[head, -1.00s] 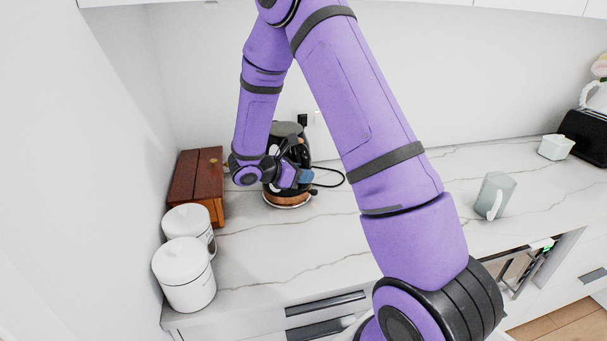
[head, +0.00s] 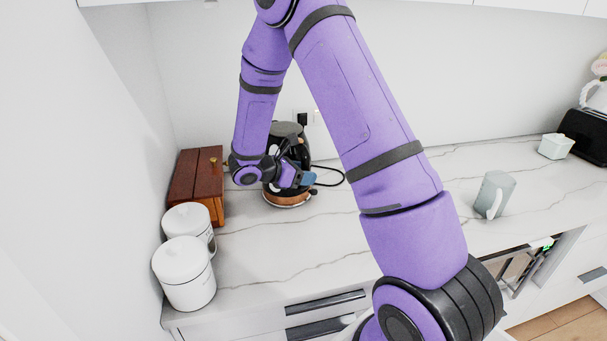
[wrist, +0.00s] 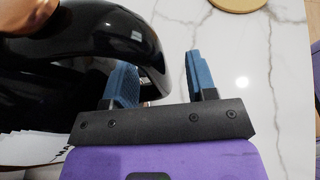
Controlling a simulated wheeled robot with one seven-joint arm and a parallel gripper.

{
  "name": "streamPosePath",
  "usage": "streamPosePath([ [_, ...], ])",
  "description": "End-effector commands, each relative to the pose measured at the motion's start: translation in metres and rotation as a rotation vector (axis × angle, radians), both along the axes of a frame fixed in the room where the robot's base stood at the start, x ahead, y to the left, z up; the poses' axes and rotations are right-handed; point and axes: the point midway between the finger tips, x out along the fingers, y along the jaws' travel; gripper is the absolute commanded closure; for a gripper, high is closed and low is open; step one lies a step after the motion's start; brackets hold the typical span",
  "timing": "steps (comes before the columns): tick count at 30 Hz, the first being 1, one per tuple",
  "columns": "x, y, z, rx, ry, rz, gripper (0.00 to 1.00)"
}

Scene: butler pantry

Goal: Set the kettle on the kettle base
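The black kettle (head: 302,150) with a copper band low on its body stands upright at the back of the counter, partly hidden by my arm. It seems to rest on the kettle base (head: 290,206), of which only a thin edge shows at the bottom; exact seating cannot be told. My gripper (head: 306,178) is at the kettle's front right side. In the wrist view, the glossy kettle (wrist: 80,55) fills the left, and its curved black handle (wrist: 150,50) reaches down beside the left finger. The blue fingers of my gripper (wrist: 157,65) are apart, with bare counter visible between them.
A wooden box (head: 196,180) stands left of the kettle, with two white canisters (head: 184,275) in front. A grey mug (head: 495,194) stands right. Counter in front of the kettle is clear.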

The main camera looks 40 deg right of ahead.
Motion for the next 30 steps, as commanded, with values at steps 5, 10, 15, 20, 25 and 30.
streamPosePath([
  [5,0.0,0.0,0.0,0.0,0.001,0.0,0.47],
  [10,0.0,0.004,0.0,0.001,0.003,0.001,0.47],
  [15,0.003,0.023,0.009,0.002,0.0,0.003,0.47],
  [20,0.007,0.051,0.021,0.001,0.0,0.004,0.47],
  [25,0.011,0.078,0.032,0.001,0.0,0.003,0.47],
  [30,0.013,0.094,0.039,0.0,0.0,0.001,0.47],
])
